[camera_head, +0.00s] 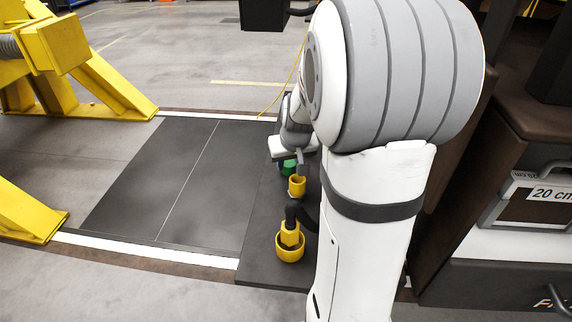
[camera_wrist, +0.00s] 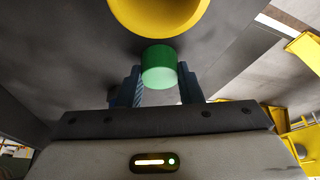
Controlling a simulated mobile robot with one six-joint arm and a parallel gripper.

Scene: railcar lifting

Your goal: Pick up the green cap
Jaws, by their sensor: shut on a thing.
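The green cap (camera_wrist: 159,68) is a short green cylinder between the two dark fingers of my gripper (camera_wrist: 161,88) in the wrist view. The fingers touch it on both sides, and my gripper is shut on it. In the head view the green cap (camera_head: 288,167) shows only in part, below my gripper (camera_head: 292,158) and behind a yellow cup-shaped part. I cannot tell whether the cap still touches the surface under it.
A yellow cup-shaped part (camera_head: 297,186) stands close to the cap; a yellow rounded part (camera_wrist: 160,12) fills the top of the wrist view. A yellow fitting with a dark hose (camera_head: 290,243) stands nearer on the dark plate (camera_head: 262,262). Yellow steel supports (camera_head: 85,75) stand at left.

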